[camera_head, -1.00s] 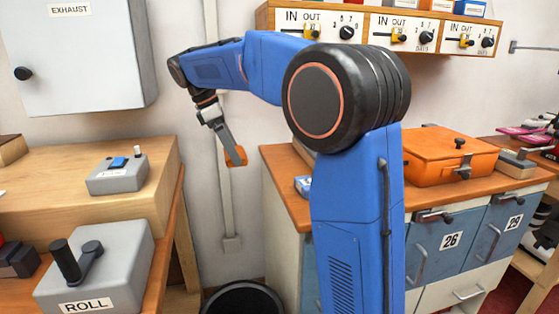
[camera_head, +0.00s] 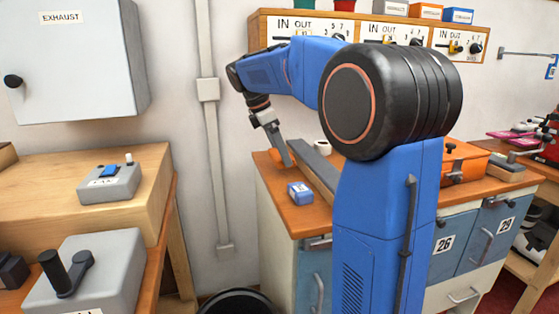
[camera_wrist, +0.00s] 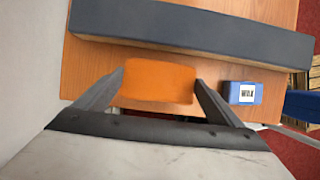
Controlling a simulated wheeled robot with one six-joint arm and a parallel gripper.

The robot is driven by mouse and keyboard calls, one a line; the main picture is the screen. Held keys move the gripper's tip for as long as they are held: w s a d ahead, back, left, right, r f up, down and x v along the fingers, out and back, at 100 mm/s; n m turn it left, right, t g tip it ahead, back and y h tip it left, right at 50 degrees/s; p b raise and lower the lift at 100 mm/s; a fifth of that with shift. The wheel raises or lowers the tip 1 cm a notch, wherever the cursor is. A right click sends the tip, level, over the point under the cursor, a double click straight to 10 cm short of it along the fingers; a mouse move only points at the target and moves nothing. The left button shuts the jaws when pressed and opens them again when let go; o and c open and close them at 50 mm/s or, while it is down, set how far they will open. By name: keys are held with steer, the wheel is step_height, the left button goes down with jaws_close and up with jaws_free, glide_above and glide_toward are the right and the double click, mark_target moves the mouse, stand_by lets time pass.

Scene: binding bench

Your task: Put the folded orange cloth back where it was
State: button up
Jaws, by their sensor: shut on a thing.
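The folded orange cloth (camera_wrist: 158,82) is between the two fingers of my gripper (camera_wrist: 157,88) in the wrist view, and the fingers are shut on it. In the head view my gripper (camera_head: 283,158) points down at the left end of the wooden cabinet top (camera_head: 316,213). Only a small orange edge of the cloth (camera_head: 276,156) shows there. In the wrist view the cabinet top (camera_wrist: 100,58) lies beneath the cloth. I cannot tell whether the cloth touches it.
A small blue box marked WAX (camera_wrist: 242,92) lies right of the cloth; it also shows in the head view (camera_head: 300,193). A long grey bar (camera_wrist: 190,32) lies beyond the cloth. An orange case (camera_head: 464,162) stands farther right. A dark bin (camera_head: 237,302) stands below, left of the cabinet.

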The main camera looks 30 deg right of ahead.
mark_target(277, 154)
steer(key=shift+f, duration=1.65)
steer(key=shift+f, duration=0.15)
steer(key=o, duration=0.7)
steer(key=shift+o, duration=0.2)
steer(key=v, duration=1.2)
steer(key=shift+a, duration=0.1)
